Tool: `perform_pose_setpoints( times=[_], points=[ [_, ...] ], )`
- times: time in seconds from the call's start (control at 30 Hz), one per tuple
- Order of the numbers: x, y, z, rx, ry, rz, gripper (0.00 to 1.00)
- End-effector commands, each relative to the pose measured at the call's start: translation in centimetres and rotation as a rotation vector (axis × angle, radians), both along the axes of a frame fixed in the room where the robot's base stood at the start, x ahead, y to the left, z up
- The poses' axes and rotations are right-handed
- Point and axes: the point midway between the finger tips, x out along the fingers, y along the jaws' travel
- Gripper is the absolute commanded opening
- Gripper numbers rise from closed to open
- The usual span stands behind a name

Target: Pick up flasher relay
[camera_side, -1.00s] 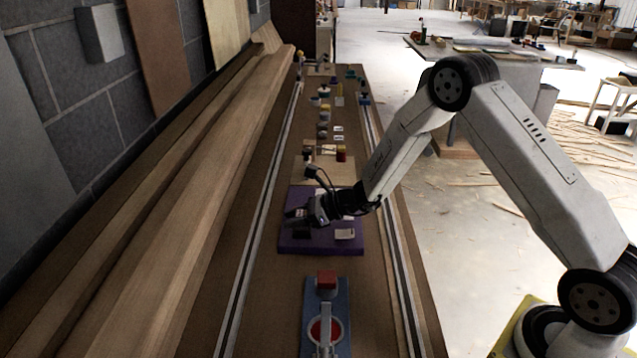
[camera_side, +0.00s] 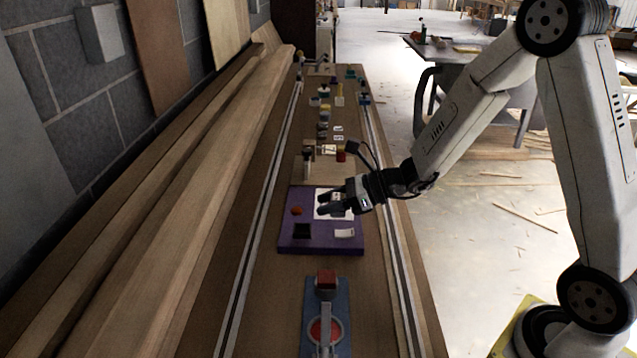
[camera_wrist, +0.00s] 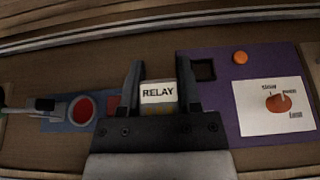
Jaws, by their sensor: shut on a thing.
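My gripper (camera_side: 325,203) hangs above the purple board (camera_side: 325,247) in the side view. In the wrist view my gripper (camera_wrist: 158,80) has its two dark fingers closed on either side of the flasher relay (camera_wrist: 158,93). The relay is a small block with a white label reading RELAY and a yellowish edge. It is hard to make out in the side view. A dark square recess (camera_side: 302,231) is in the purple board, and it also shows empty in the wrist view (camera_wrist: 204,70).
A blue board (camera_side: 341,300) with a red disc and lever stands nearer. Several small items line the bench beyond.

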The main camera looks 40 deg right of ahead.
Motion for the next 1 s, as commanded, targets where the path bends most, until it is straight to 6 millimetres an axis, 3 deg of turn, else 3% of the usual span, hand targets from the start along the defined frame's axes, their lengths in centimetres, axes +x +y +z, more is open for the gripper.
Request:
perform_pose_setpoints(
  times=[0.2,0.4,1.0],
  points=[
    [-2.2,-0.2,1.0,-0.001,-0.001,-0.001,0.00],
    [-3.2,-0.2,1.4,0.000,0.000,0.000,0.00],
    [-3.4,-0.2,1.5,0.000,0.000,0.000,0.00]
  ],
)
